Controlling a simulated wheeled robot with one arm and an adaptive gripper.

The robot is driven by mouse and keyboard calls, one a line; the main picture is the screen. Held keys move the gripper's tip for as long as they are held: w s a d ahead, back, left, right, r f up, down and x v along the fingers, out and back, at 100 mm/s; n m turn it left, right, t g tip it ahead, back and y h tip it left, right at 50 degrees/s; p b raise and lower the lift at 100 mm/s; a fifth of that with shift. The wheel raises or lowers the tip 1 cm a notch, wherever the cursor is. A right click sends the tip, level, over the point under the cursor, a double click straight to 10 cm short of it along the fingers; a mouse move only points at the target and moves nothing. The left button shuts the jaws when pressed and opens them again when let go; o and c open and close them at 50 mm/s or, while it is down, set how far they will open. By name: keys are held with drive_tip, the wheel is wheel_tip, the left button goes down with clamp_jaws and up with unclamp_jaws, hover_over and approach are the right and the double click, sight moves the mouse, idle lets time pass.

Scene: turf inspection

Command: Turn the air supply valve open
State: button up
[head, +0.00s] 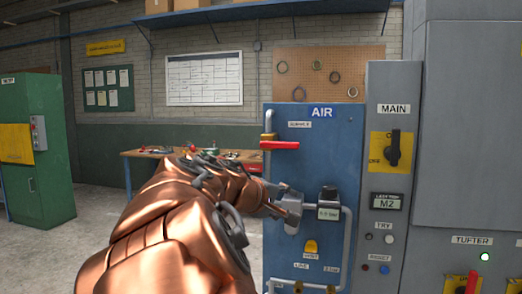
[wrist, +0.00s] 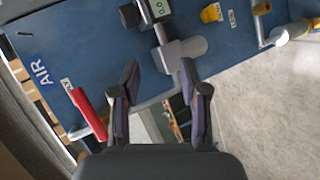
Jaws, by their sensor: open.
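The air supply valve has a red lever (head: 280,145) that lies level, pointing right, at the upper left of the blue AIR panel (head: 335,160). The lever also shows in the wrist view (wrist: 88,112), to the left of my fingers. My gripper (wrist: 160,82) is open, with nothing between its two fingers. In the head view my gripper (head: 276,197) is below the lever, in front of the panel and near a grey pipe fitting, partly hidden by my copper-coloured arm. The lever stands apart from both fingers. A small display (head: 328,214) appears to read 0.0 bar.
A yellow knob (head: 311,247) sits low on the panel, and a pale pipe (head: 347,250) runs down its right side. A grey cabinet with a MAIN switch (head: 393,147) adjoins on the right. A workbench (head: 140,155) with tools stands behind. Open floor lies at left.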

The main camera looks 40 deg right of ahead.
sight(280, 146)
drive_tip(key=w+r+n+t+h, duration=0.15)
drive_tip(key=w+r+h, duration=0.25)
drive_tip(key=w+r, duration=0.55)
drive_tip(key=shift+n, duration=0.45)
drive_tip(key=shift+s+d+r+p, duration=0.1)
drive_tip(key=shift+d+r+p, duration=0.15)
drive_tip(key=shift+d, duration=1.15)
drive_tip(key=shift+s+d+r+p, duration=0.15)
drive_tip(key=shift+d+r, duration=0.25)
drive_tip(key=shift+d, duration=1)
drive_tip(key=shift+s+d+r+p, duration=0.1)
drive_tip(key=shift+d+r+p, duration=0.15)
drive_tip(key=shift+d, duration=1.15)
drive_tip(key=shift+c, duration=0.2)
clamp_jaws()
